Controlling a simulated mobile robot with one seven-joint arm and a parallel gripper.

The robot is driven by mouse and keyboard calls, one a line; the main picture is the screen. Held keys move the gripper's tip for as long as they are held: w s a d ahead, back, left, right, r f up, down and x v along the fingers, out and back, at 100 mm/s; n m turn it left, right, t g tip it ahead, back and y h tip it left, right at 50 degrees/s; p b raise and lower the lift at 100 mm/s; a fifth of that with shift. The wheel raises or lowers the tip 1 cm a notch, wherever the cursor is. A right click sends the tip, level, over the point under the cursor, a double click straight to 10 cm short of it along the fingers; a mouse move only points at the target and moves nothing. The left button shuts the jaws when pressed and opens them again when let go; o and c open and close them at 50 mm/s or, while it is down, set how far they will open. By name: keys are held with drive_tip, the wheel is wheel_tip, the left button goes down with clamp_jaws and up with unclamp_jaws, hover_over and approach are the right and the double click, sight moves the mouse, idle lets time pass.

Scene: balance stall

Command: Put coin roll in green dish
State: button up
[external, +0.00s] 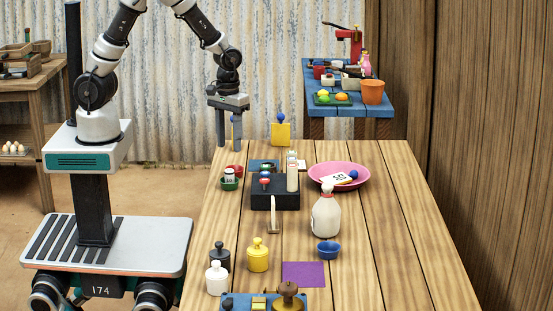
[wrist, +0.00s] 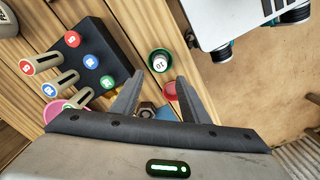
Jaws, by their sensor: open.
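The green dish (external: 229,186) stands on the table's left side, left of a black block. In the wrist view the green dish (wrist: 150,58) lies just beyond my fingertips, and a short white cylinder marked 10 (wrist: 162,61) stands inside it. The cylinder (external: 229,174) also shows in the external view; I cannot tell if it is the coin roll. My gripper (external: 229,142) is open and empty, pointing down above the table's far left edge. Its fingers (wrist: 158,84) straddle nothing.
A red dish (wrist: 171,91) sits right beside the green dish. The black block (external: 262,202) with coloured spots stands close by. The table's right side is clear.

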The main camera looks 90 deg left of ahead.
wheel_tip(320, 180, up, 4)
drive_tip(key=shift+r, duration=0.1)
